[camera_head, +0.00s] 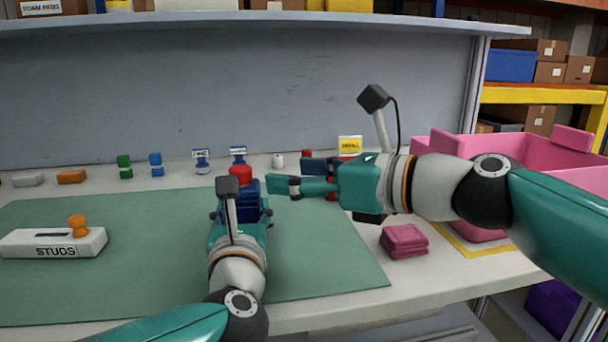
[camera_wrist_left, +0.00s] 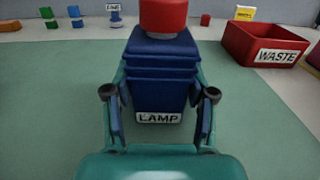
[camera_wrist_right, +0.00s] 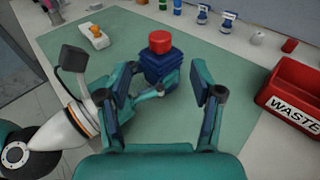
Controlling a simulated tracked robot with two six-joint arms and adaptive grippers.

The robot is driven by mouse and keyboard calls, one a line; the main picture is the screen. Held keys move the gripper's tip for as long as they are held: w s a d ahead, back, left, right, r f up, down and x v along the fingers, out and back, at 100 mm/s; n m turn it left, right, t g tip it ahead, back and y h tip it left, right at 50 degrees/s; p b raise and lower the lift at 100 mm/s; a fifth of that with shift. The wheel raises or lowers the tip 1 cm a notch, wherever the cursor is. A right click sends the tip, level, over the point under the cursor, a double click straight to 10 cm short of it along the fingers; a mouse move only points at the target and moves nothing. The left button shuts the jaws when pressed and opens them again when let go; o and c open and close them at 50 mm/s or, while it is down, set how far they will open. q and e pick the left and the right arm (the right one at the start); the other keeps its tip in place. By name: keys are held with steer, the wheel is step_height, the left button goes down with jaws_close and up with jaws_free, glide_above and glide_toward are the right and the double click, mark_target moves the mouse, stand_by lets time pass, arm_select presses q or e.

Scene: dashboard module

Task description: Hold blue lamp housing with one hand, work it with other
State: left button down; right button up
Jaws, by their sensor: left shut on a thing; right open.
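The blue lamp housing (camera_wrist_left: 160,80) stands on the green mat, with a LAMP label on its near face and a red cap (camera_wrist_left: 163,16) on top. In the head view the housing (camera_head: 251,200) is partly hidden behind my left gripper (camera_head: 240,212). My left gripper's fingers are shut on the housing's two sides. My right gripper (camera_head: 290,178) is open and empty, to the right of the housing and pointing left. In the right wrist view the housing (camera_wrist_right: 160,66) and red cap (camera_wrist_right: 161,41) show beyond the open fingers, apart from them.
A red WASTE bin (camera_wrist_right: 292,93) stands right of the mat. A white STUDS block (camera_head: 30,243) with an orange knob is on the mat's left. Pink cloths (camera_head: 404,240) and a pink crate (camera_head: 500,150) are at the right. Small coloured parts line the back.

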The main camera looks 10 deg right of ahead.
mark_target(248, 170)
steer(key=x, duration=1.1)
steer(key=shift+w, duration=0.1)
steer(key=c, duration=1.2)
steer(key=shift+r, duration=0.1)
steer(key=shift+c, duration=0.2)
steer(key=shift+r, duration=3)
arm_select(q)
steer(key=shift+c, duration=1.4)
jaws_free()
